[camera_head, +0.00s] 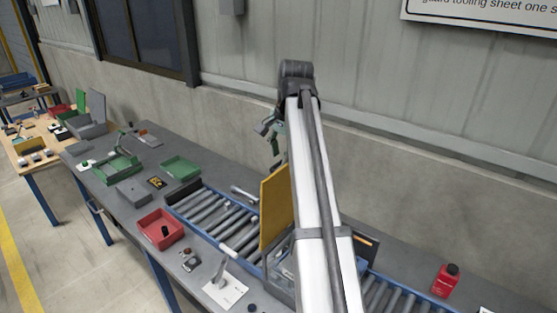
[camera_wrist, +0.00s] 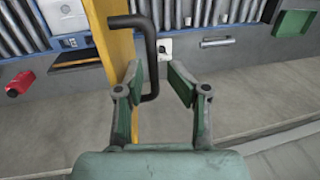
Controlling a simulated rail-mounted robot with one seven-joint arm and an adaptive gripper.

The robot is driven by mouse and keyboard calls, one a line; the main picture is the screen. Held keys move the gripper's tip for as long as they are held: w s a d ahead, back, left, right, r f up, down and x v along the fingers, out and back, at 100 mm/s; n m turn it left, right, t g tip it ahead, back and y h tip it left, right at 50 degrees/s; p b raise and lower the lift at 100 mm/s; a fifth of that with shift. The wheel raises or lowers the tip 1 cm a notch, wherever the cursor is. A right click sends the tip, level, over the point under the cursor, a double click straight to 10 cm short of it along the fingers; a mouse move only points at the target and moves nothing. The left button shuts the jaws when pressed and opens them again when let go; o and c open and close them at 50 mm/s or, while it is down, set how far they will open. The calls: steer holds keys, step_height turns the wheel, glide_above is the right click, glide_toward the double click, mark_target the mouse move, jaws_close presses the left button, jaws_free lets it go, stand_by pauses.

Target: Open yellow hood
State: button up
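The yellow hood (camera_head: 275,205) shows in the head view as an upright yellow panel at the conveyor, its right part hidden behind my arm. In the wrist view the yellow panel (camera_wrist: 117,50) runs from the top edge down behind my left finger. A black bent handle (camera_wrist: 151,50) stands out from it to the right. My gripper (camera_wrist: 156,76) is open, with green-padded fingers apart. The handle's lower end lies between the fingers in the picture, closer to the left one; I cannot tell whether they touch. In the head view my gripper (camera_head: 272,137) is partly hidden by my arm.
A roller conveyor (camera_head: 222,219) runs along the grey bench. A red bottle (camera_head: 446,280) stands at the right. A red bin (camera_head: 160,229) and green trays (camera_head: 180,168) lie to the left. The wall is close behind the bench.

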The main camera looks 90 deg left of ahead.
step_height(320, 180, up, 9)
steer(key=w+d, duration=0.1)
steer(key=shift+w+d, duration=0.15)
steer(key=shift+d, duration=0.05)
steer(key=shift+f, duration=0.1)
